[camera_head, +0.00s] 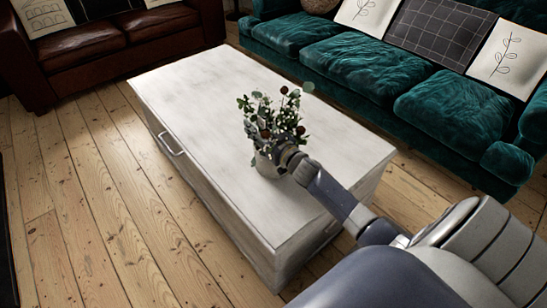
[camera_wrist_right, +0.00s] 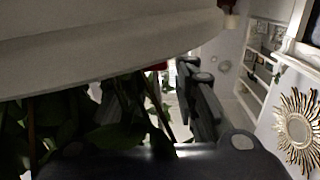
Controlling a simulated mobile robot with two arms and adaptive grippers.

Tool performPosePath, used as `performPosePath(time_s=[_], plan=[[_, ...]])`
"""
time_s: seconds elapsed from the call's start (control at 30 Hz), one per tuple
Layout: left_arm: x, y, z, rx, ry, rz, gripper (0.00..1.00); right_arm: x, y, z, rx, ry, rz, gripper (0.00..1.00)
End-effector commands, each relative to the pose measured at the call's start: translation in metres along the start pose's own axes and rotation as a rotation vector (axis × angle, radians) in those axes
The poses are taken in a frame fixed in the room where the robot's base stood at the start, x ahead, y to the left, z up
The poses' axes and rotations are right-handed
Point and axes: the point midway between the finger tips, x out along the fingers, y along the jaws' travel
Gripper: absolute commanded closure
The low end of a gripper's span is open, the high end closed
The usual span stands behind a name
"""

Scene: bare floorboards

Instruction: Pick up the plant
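The plant (camera_head: 270,115) has green leaves and a few reddish-brown round heads. It stands upright in a pale pot (camera_head: 264,166) on the white coffee table (camera_head: 205,95). My right gripper (camera_head: 285,150) is at the right side of the plant, near the pot's rim, and partly hides both. In the right wrist view the pale pot (camera_wrist_right: 110,45) fills the upper left, with dark leaves (camera_wrist_right: 115,130) under it. Dark finger parts of my right gripper (camera_wrist_right: 198,100) show beside the leaves. Whether the fingers hold anything is hidden. My left gripper is not in view.
A teal sofa (camera_head: 350,60) with cushions runs along the back right. A brown leather sofa (camera_head: 120,35) stands at the back left. The table top is otherwise bare, and wooden floor (camera_head: 90,190) lies open on the left. A sunburst mirror (camera_wrist_right: 298,130) shows in the right wrist view.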

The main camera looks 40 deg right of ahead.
Motion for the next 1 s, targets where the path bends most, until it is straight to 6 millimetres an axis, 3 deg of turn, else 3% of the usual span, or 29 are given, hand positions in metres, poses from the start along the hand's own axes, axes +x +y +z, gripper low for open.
performPosePath(time_s=[0.27, 0.4, 1.0], plan=[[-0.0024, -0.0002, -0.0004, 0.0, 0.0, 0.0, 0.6, 0.0028, 0.0, -0.0001, 0.0, -0.001, 0.0, 0.72], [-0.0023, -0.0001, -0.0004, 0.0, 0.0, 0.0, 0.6, 0.0027, 0.0, -0.0001, 0.0, -0.001, 0.0, 1.0], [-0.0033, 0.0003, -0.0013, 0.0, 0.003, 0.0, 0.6, 0.0038, -0.0001, -0.0073, -0.003, 0.01, -0.003, 1.0]])
